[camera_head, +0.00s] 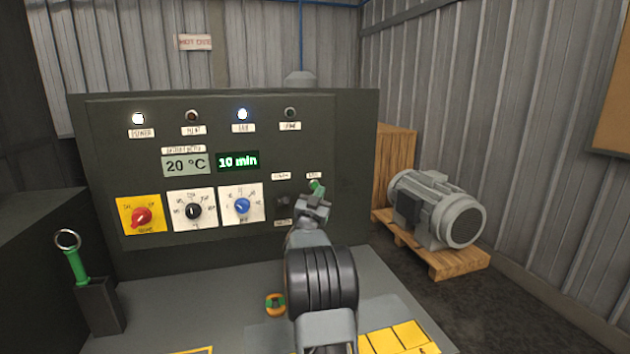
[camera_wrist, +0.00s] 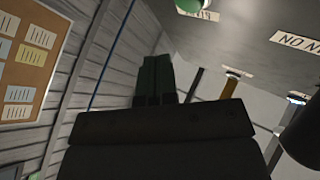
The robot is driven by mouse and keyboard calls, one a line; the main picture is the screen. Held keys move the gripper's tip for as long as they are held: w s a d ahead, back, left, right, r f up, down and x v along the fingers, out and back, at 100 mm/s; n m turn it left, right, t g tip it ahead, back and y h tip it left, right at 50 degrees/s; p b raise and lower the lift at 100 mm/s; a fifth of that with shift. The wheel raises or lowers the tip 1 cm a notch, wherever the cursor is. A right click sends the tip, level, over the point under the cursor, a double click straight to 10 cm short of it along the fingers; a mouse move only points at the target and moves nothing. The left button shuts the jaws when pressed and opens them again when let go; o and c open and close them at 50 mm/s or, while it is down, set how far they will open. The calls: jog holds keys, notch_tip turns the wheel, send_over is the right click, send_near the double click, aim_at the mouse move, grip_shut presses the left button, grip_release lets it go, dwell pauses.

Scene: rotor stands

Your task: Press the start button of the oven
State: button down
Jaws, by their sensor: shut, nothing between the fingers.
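The oven's control panel (camera_head: 225,160) is a dark upright face with lamps, displays and knobs. The green start button (camera_head: 317,186) is at its right side, partly hidden behind my gripper (camera_head: 316,203). In the wrist view a round green button (camera_wrist: 192,4) is cut off at the top edge, beside a white label. My gripper is shut and empty, and its fingers also show in the wrist view (camera_wrist: 157,80). It is close in front of the panel, just below the green button in the head view. I cannot tell whether it touches.
The displays read 20 °C (camera_head: 186,165) and 10 min (camera_head: 238,161). Red (camera_head: 142,217), black (camera_head: 194,211) and blue (camera_head: 242,206) knobs are to the left. A green-handled tool (camera_head: 77,266) stands in a holder. A grey motor (camera_head: 437,208) sits on a pallet at right.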

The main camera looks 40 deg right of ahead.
aim_at(315, 186)
jog(key=shift+w+d, duration=0.35)
jog(key=shift+w, duration=0.3)
jog(key=shift+w+d, duration=0.35)
jog(key=shift+w, duration=0.3)
jog(key=shift+w+d+f+b, duration=0.1)
jog(key=shift+w+b, duration=0.1)
jog(key=shift+b, duration=0.1)
dwell(1.1)
jog(key=shift+w+d, duration=0.1)
jog(key=shift+w, duration=0.1)
jog(key=shift+w+d, duration=0.15)
jog(key=shift+w, duration=0.15)
dwell(0.7)
jog(key=shift+s+b, duration=0.15)
jog(key=shift+b, duration=0.25)
jog(key=shift+s+a+b, duration=0.35)
jog(key=shift+s+b, duration=0.2)
jog(key=shift+b, duration=0.15)
